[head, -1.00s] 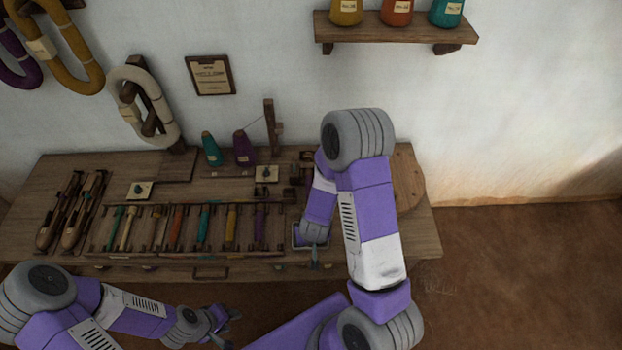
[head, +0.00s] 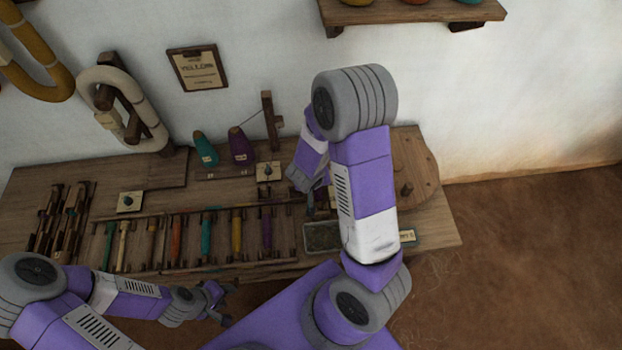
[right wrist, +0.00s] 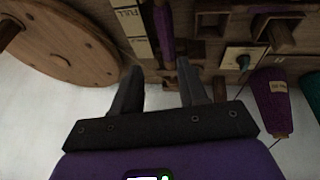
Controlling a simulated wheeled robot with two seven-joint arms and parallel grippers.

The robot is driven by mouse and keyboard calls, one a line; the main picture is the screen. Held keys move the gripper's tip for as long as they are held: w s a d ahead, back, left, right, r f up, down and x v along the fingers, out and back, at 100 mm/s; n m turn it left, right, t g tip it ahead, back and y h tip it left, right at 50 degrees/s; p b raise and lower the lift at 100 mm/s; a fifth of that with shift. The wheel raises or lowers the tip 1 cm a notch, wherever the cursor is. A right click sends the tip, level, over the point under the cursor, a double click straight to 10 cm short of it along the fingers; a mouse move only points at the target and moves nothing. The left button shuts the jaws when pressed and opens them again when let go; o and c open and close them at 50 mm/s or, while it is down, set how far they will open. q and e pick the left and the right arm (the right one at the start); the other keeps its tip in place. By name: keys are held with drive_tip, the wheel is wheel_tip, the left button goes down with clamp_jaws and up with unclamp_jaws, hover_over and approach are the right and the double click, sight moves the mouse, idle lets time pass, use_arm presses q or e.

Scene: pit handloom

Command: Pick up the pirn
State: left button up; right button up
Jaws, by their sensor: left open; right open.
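Several coloured pirns lie in a wooden rack on the bench in the head view, among them a purple pirn (head: 267,228), a yellow pirn (head: 237,232) and an orange pirn (head: 176,238). My right gripper (head: 319,194) is above the bench's right part, partly hidden by my arm. In the right wrist view the open right gripper (right wrist: 160,76) has nothing between its fingers. A slim purple piece (right wrist: 164,22) lies beyond the fingertips, apart from them; I cannot tell whether it is a pirn. My left gripper (head: 222,300) is open and empty in front of the bench.
A small tray (head: 322,237) sits at the bench's front right, beside the rack. Teal (head: 206,150) and purple (head: 242,147) cones stand at the back, near a wooden post (head: 270,120). A round wooden disc (right wrist: 60,45) and a strip marked FULL (right wrist: 133,28) lie near the right gripper.

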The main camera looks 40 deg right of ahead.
drive_tip(key=b+x, duration=0.2)
drive_tip(key=x, duration=0.1)
drive_tip(key=a+b+x, duration=0.1)
drive_tip(key=b+x, duration=0.2)
drive_tip(key=x, duration=0.1)
drive_tip(key=b+x, duration=0.3)
drive_tip(key=x, duration=0.1)
drive_tip(key=shift+s+a+f, duration=0.15)
drive_tip(key=shift+f, duration=0.2)
drive_tip(key=shift+r, duration=0.1)
clamp_jaws()
